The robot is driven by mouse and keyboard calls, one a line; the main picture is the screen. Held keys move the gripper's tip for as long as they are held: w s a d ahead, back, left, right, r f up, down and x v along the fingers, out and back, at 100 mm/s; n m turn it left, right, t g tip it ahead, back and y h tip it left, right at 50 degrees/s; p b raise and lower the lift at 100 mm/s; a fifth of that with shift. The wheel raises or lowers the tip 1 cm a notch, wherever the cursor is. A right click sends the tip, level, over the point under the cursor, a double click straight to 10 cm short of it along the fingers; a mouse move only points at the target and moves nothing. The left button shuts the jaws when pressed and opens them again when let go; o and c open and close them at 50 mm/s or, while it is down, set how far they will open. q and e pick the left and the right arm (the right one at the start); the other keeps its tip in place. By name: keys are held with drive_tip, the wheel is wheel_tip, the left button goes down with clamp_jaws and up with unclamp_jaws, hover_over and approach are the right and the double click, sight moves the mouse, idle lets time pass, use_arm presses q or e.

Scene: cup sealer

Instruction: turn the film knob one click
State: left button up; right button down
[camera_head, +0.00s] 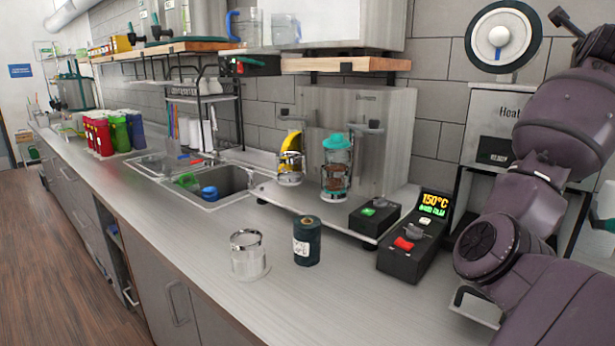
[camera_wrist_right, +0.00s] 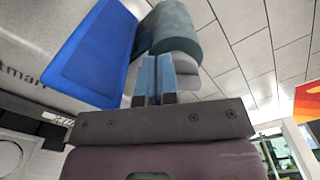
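A round white disc (camera_head: 503,37) with a dark teal ring and a pale central hub (camera_head: 499,36) is on the wall side at the upper right. A black control box (camera_head: 405,262) on the counter has a lit 150°C display, a red switch (camera_head: 403,243) and a small grey knob (camera_head: 413,232). I cannot tell which part is the film knob. My right gripper (camera_wrist_right: 158,62) has its two pale blue fingers close together, with nothing visible between them. A grey-green cylinder (camera_wrist_right: 176,32) and a blue panel (camera_wrist_right: 92,52) are beyond its fingertips. My left gripper is not in view.
A second black box (camera_head: 374,217) is beside the metal machine (camera_head: 385,120). The sink (camera_head: 228,181) lies left. My right arm covers the right side.

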drive_tip(key=shift+s+d, duration=0.15)
idle(0.3)
drive_tip(key=shift+s+d+r+p, duration=0.1)
drive_tip(key=shift+d+r+p, duration=0.05)
drive_tip(key=shift+r+p, duration=0.65)
idle(0.5)
drive_tip(key=shift+s+d+r+p, duration=0.25)
drive_tip(key=shift+s+d+p, duration=0.05)
drive_tip(key=shift+p, duration=0.55)
idle(0.5)
drive_tip(key=shift+r, duration=0.1)
drive_tip(key=v, duration=0.6)
drive_tip(key=shift+a+r, duration=0.15)
drive_tip(key=shift+r, duration=0.1)
idle(0.3)
drive_tip(key=shift+w, duration=0.15)
